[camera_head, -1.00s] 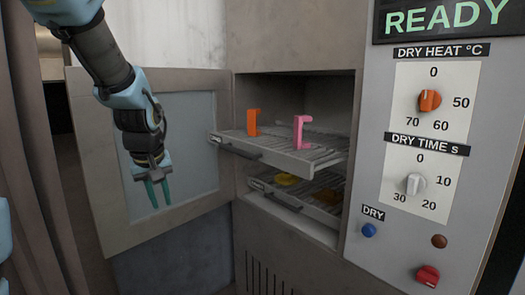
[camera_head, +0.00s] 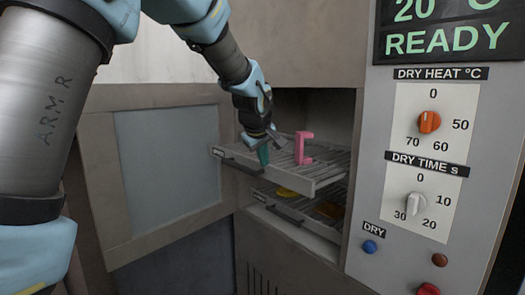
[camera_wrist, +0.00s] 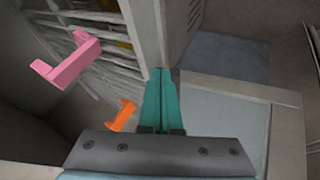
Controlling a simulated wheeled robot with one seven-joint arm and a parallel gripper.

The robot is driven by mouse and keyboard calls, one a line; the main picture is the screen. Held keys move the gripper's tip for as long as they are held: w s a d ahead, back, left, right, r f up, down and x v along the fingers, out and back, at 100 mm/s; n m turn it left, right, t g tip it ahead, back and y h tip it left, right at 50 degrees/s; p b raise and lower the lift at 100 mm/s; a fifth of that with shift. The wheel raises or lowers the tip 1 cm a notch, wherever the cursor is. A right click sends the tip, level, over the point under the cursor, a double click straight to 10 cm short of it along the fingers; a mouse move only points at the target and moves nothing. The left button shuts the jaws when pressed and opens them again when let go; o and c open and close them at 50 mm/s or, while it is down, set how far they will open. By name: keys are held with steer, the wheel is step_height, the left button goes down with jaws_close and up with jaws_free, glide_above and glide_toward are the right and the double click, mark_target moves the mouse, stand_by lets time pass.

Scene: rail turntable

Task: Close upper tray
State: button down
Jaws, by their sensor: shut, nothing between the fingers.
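The upper tray (camera_head: 322,179) is a grey wire rack pulled out of the oven opening, with a dark handle on its front edge. A pink bracket (camera_head: 303,148) stands on it; it also shows in the wrist view (camera_wrist: 66,64). An orange bracket (camera_wrist: 122,115) shows beside my fingers in the wrist view and is hidden behind my gripper in the head view. My gripper (camera_head: 263,156) is shut and empty, pointing down at the left front part of the upper tray. I cannot tell whether the fingertips touch the tray.
The lower tray (camera_head: 296,219) is also partly out below, with yellow pieces (camera_head: 287,192) on it. The oven door (camera_head: 118,240) stands open at the left. The control panel (camera_head: 440,230) with knobs and buttons is at the right, and its display reads READY.

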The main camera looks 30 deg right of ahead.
mark_target(268, 178)
steer(key=shift+p+x, duration=0.75)
steer(key=shift+x, duration=1.95)
steer(key=shift+d, duration=0.1)
